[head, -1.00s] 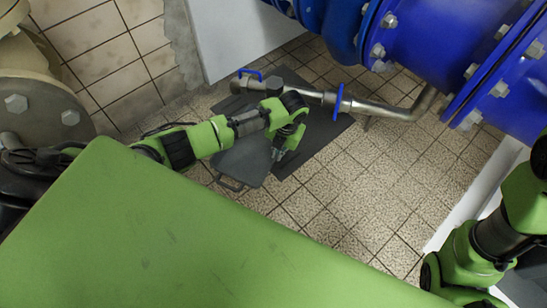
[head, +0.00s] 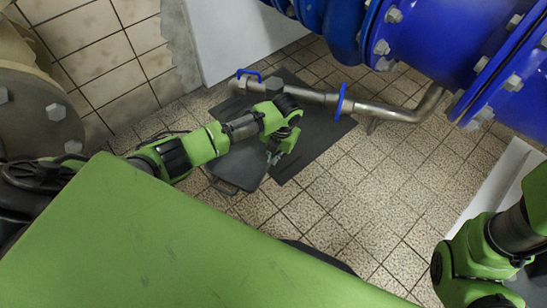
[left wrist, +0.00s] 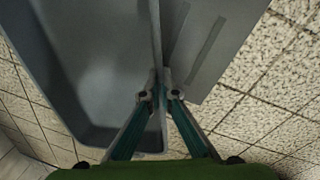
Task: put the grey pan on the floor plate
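The grey pan (head: 238,168) is a shallow tray with a handle at its near left end. It lies low beside the dark floor plate (head: 318,148), overlapping its left part in the head view; I cannot tell whether it touches the floor. My left gripper (head: 272,157) is at the pan's right edge. In the left wrist view the fingers (left wrist: 160,96) are closed on the side wall of the pan (left wrist: 85,70), with the plate (left wrist: 208,45) beyond it. My right arm shows at the lower right, its gripper out of view.
A steel pipe (head: 385,112) with blue-handled valves runs low over the plate's far side. Large blue flanged pipes (head: 430,45) fill the upper right. A beige flange (head: 35,110) stands at the left by the tiled wall. The tiled floor (head: 370,195) right of the plate is clear.

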